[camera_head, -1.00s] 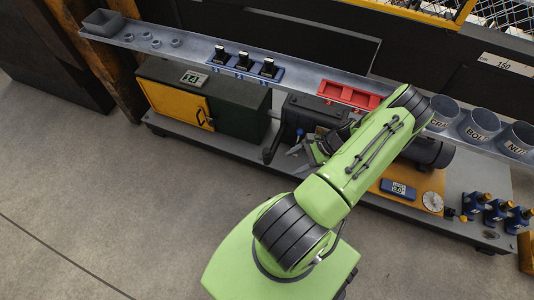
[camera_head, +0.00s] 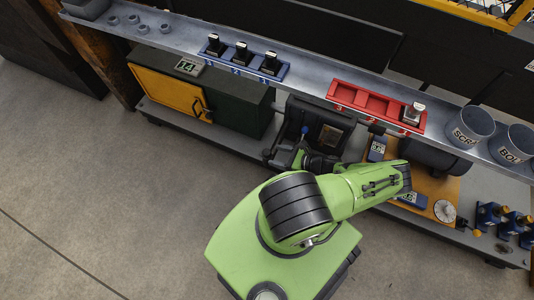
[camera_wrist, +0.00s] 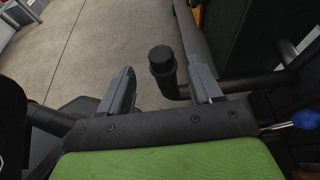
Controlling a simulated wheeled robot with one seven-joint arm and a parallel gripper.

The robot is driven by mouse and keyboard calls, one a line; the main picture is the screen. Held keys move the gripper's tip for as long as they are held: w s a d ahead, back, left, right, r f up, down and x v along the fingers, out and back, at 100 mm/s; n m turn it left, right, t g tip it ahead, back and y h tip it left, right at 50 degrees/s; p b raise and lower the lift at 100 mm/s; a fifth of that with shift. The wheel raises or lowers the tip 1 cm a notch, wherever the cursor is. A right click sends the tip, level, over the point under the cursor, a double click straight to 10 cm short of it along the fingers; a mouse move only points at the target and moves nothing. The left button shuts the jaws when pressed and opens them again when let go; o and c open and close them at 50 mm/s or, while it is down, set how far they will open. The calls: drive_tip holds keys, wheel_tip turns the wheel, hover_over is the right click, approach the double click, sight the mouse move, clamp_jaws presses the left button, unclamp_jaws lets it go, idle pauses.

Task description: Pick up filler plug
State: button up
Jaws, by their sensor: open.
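A black round cap (camera_wrist: 160,58), which looks like the filler plug, sits on top of a short bent black pipe (camera_wrist: 178,90) in the wrist view. My gripper (camera_wrist: 159,56) is open, with one grey finger on each side of the cap in the picture. I cannot tell whether either finger touches it or how far below the cap is. In the head view, the black machine (camera_head: 318,125) stands on the lower shelf, and my arm partly hides its front and my gripper's fingers.
A yellow-and-green cabinet (camera_head: 170,92) stands left of the machine. Above are a blue holder (camera_head: 225,62) with black-topped pieces, a red tray (camera_head: 375,104) and grey bins (camera_head: 470,128). A blue-tipped lever (camera_wrist: 305,120) is close on the right. The floor (camera_head: 110,185) is clear.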

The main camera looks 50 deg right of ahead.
sight(267, 155)
drive_tip(key=b+x, duration=0.2)
drive_tip(key=x, duration=0.5)
drive_tip(key=shift+w, duration=0.3)
drive_tip(key=c, duration=1)
